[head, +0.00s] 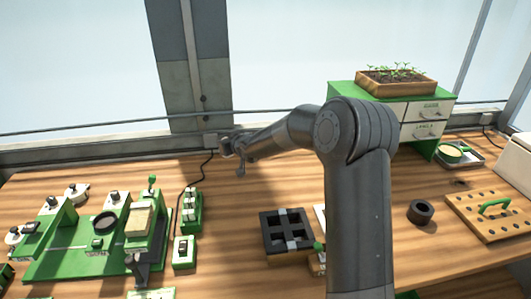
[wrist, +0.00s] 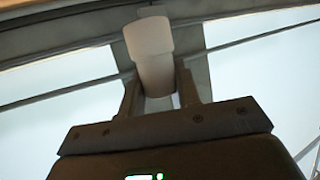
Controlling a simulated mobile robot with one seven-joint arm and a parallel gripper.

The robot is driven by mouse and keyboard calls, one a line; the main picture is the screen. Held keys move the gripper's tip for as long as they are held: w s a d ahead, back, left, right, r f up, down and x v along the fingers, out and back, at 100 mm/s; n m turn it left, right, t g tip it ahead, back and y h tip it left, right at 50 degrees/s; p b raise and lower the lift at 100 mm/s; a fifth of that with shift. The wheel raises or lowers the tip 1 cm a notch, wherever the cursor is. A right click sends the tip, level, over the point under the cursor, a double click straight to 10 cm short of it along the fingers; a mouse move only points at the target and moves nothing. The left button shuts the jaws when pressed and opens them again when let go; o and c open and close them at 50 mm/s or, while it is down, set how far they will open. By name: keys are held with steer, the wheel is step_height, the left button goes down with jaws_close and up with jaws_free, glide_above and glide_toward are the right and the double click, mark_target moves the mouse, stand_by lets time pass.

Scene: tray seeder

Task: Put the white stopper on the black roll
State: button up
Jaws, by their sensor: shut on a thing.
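The white stopper (wrist: 150,50) is a pale, stepped cylinder with a wider far end, seen in the wrist view. My gripper (wrist: 158,85) is shut on its narrower part, one finger on each side. In the head view my gripper (head: 232,150) is small and held out over the back of the table, left of centre. I cannot make out the stopper there. The black roll (head: 421,212) is a short dark ring with a hole, on the table at the right. My gripper is far to the left of it.
A wooden board with a green handle (head: 494,206) is right of the roll. A green cabinet (head: 345,92) carries a seedling planter (head: 396,82) behind it. A black four-cell tray (head: 287,234) is at centre, and a green seeder machine (head: 75,262) at left. My arm hides part of the table.

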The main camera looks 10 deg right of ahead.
steer(key=s+d+r+m+h, duration=0.1)
steer(key=s+d+m+h, duration=0.15)
steer(key=d, duration=1.05)
steer(key=s+d+r+m+t+h, duration=0.15)
steer(key=s+d, duration=0.25)
steer(key=d, duration=0.9)
steer(key=s+d+r+m+h, duration=0.1)
steer(key=s+d+r+h, duration=0.15)
steer(key=d, duration=1.05)
steer(key=s+d+m+g+h, duration=0.1)
steer(key=s+d+m+h, duration=0.2)
steer(key=s+d, duration=1.15)
steer(key=s+d+m+g+h, duration=0.1)
steer(key=s+d+m+h, duration=0.2)
steer(key=s+d, duration=1.15)
glide_above(422, 207)
steer(key=shift+f, duration=5.35)
steer(key=shift+f, duration=0.1)
